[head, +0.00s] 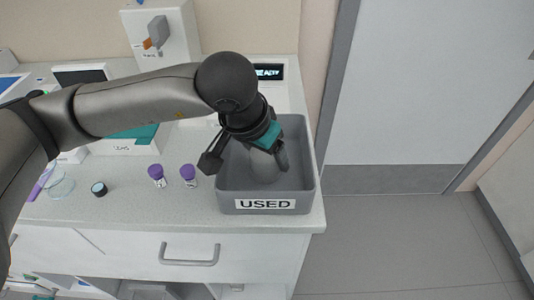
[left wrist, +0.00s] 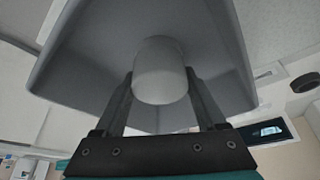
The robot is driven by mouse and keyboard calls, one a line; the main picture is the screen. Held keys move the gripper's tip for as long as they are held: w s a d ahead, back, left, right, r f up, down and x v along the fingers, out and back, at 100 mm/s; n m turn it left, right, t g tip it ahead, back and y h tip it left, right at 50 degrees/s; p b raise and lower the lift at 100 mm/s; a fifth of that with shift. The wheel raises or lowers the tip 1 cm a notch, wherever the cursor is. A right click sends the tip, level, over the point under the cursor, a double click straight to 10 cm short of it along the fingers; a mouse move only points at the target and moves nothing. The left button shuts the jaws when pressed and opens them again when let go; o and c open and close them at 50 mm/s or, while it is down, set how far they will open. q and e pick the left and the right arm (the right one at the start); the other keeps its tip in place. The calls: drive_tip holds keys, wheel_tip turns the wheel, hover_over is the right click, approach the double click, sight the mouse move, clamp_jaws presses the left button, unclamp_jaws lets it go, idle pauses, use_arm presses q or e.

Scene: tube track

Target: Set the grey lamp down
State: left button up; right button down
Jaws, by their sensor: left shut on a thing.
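The grey lamp (head: 264,168) is a smooth, pale grey rounded body; in the left wrist view it shows as a short cylinder (left wrist: 160,68) between the fingers. My left gripper (head: 267,150) points down into the grey bin marked USED (head: 225,204) and is shut on the lamp. The lamp is within the bin's outline, over its floor. I cannot tell whether it touches the floor. The bin's inside also fills the upper left wrist view (left wrist: 85,60). The gripper and wrist hide the lamp's upper part in the head view. My right gripper is not in view.
Two purple-capped vials (head: 157,175) (head: 188,174) and a small dark-capped jar (head: 99,188) stand on the counter (head: 140,208) left of the bin. Lab devices (head: 165,35) line the back. The bin sits near the counter's right edge; open floor (head: 400,240) lies beyond.

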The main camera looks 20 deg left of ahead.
use_arm(q)
drive_tip(key=o, duration=1.4)
drive_tip(key=shift+c, duration=0.2)
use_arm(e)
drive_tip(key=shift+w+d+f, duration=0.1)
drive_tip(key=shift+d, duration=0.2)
use_arm(q)
drive_tip(key=shift+r, duration=0.1)
drive_tip(key=p+v, duration=0.2)
drive_tip(key=v, duration=1)
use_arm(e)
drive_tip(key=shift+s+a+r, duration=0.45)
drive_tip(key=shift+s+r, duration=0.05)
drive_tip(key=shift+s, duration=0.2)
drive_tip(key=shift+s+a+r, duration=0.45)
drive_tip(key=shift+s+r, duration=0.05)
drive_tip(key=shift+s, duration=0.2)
